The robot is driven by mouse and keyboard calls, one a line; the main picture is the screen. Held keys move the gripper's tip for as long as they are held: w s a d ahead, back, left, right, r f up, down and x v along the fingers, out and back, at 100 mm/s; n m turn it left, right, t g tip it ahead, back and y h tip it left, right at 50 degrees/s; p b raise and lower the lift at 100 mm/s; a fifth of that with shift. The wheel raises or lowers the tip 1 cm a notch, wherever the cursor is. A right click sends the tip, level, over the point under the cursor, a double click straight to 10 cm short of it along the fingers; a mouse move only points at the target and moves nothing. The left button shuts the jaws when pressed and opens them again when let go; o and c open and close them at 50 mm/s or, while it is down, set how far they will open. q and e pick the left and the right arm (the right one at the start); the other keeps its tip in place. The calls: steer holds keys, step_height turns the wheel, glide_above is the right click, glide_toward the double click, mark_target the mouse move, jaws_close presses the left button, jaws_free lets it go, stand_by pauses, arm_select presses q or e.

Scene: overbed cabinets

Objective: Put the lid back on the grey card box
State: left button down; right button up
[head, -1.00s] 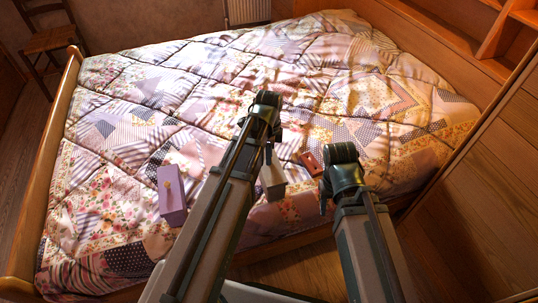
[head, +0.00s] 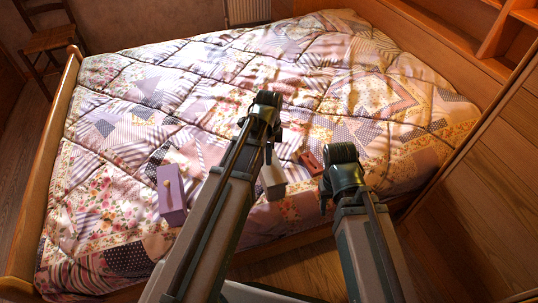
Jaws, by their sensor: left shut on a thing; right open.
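A grey, box-like piece (head: 272,180) shows just right of my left forearm, near the front edge of the bed. I take it for the grey card box with its lid, but I cannot tell the two apart here. My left gripper (head: 268,153) points down right above it and is shut on what seems to be the lid. My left arm hides part of the grey piece, so I cannot tell whether lid and box touch. My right gripper (head: 324,192) is open and empty, low at the bed's front edge, right of the grey piece and mostly hidden by its wrist.
A purple box (head: 172,198) with a yellow knob stands on the quilt at the left. A small red-brown block (head: 311,163) lies between my wrists. The quilted bed (head: 200,95) is clear behind. A wooden cabinet (head: 490,150) borders the right side.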

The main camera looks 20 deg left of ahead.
arm_select(q)
steer(key=shift+c, duration=0.8)
jaws_free()
steer(key=shift+r+p, duration=3.5)
steer(key=shift+p, duration=0.05)
jaws_close()
steer(key=shift+f, duration=0.2)
